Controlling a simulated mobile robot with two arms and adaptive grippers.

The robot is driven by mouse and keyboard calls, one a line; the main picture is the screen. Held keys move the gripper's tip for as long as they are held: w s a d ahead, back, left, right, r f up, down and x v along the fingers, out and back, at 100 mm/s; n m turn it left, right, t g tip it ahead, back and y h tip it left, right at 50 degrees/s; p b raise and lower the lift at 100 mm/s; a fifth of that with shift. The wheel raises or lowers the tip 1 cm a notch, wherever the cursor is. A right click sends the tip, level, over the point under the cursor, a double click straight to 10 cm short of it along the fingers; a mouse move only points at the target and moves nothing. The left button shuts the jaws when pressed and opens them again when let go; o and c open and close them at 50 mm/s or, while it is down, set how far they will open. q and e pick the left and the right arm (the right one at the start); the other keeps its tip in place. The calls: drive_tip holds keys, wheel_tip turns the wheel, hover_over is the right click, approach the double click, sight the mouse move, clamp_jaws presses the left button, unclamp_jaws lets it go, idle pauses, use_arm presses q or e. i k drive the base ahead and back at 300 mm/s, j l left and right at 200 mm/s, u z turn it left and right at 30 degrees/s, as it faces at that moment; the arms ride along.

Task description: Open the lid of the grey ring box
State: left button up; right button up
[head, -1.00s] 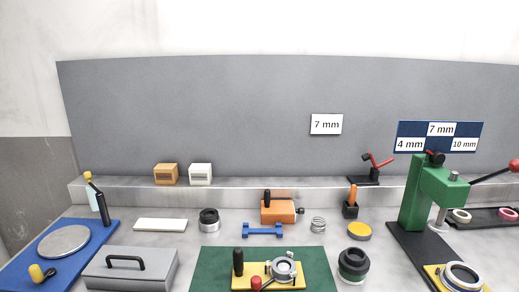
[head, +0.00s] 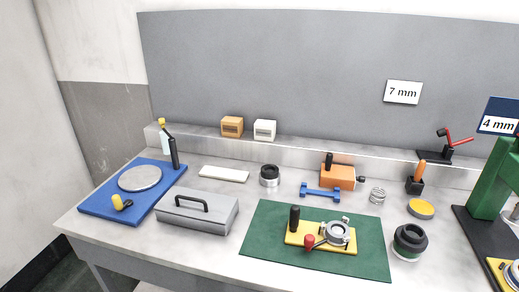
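The grey ring box (head: 197,216) sits on the bench at the left, between the blue mat and the green mat. Its lid (head: 198,203) is shut, with a black bar handle (head: 191,202) standing on top. Neither of my grippers shows in the head view, and nothing touches the box.
A blue mat (head: 100,203) with a round metal plate (head: 140,178) lies left of the box. A green mat (head: 262,232) with a yellow-based fixture (head: 295,239) lies right. A white bar (head: 224,174) lies behind. A green press (head: 490,185) stands far right.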

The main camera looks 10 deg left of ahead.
sight(212, 207)
drive_tip(key=i+l+u, duration=0.1)
drive_tip(key=u, duration=0.3)
drive_tip(key=i+l+u, duration=0.1)
drive_tip(key=l+u, duration=0.55)
drive_tip(key=u, duration=0.15)
